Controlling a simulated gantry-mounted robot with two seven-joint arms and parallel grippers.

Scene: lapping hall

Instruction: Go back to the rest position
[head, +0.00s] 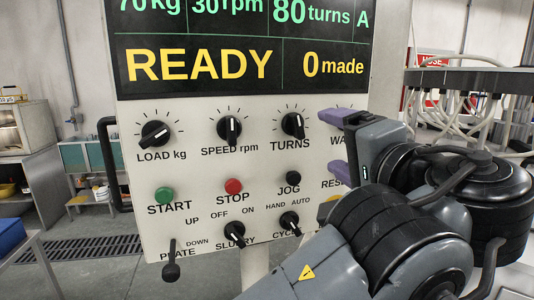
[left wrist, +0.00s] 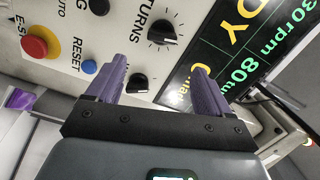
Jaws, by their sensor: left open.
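My left gripper (head: 332,145) is open and empty in front of the right side of a white control panel (head: 190,182). Its two purple fingers stand one above the other in the head view and hide part of the labels starting "WA" and "RES". In the left wrist view the open fingers (left wrist: 160,78) have a black knob (left wrist: 138,83) showing between them. I cannot tell how far the fingertips are from the panel, but nothing is held. My right gripper is not clearly shown; a small purple patch (left wrist: 18,98) at the left edge of the wrist view is unclear.
The panel carries a display (head: 240,60) reading READY and 0 made, a green START button (head: 164,195), a red STOP button (head: 233,186) and several knobs. A red emergency stop (left wrist: 36,47) and blue RESET button (left wrist: 89,67) are near my fingers. Hoses hang at the right.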

